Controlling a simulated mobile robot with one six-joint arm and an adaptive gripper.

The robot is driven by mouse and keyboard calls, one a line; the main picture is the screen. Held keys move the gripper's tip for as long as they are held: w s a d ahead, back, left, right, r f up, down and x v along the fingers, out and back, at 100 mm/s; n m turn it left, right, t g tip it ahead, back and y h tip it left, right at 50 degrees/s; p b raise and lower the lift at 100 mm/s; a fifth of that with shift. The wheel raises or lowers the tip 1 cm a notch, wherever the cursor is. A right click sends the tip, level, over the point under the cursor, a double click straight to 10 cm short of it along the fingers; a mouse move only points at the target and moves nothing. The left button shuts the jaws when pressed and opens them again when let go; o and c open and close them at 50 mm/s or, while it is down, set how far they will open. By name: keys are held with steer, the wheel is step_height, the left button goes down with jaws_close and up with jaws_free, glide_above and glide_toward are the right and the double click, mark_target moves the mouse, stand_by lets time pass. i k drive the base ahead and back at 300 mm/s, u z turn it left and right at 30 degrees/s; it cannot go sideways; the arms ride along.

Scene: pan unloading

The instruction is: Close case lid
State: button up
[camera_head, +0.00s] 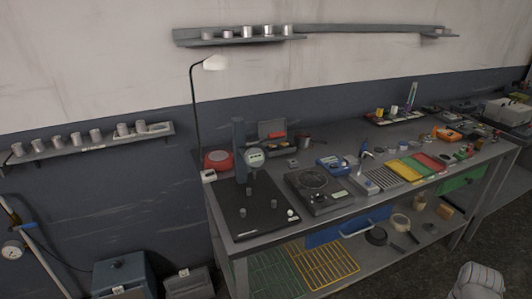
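A small dark case (266,129) stands at the back left of the workbench, against the wall. My gripper is not in view. A pale rounded shape at the bottom right corner may be part of my arm, and no fingers show there.
The workbench (258,230) is crowded. A dial gauge stand (241,150) and a red round object (217,160) are left of the case. A black device (318,187) is in front, with coloured trays (411,168) to the right. Dark floor lies at the lower right.

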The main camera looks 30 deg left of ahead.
mark_target(264, 127)
steer(key=u, duration=0.1)
steer(key=k, duration=0.1)
steer(key=u, duration=0.85)
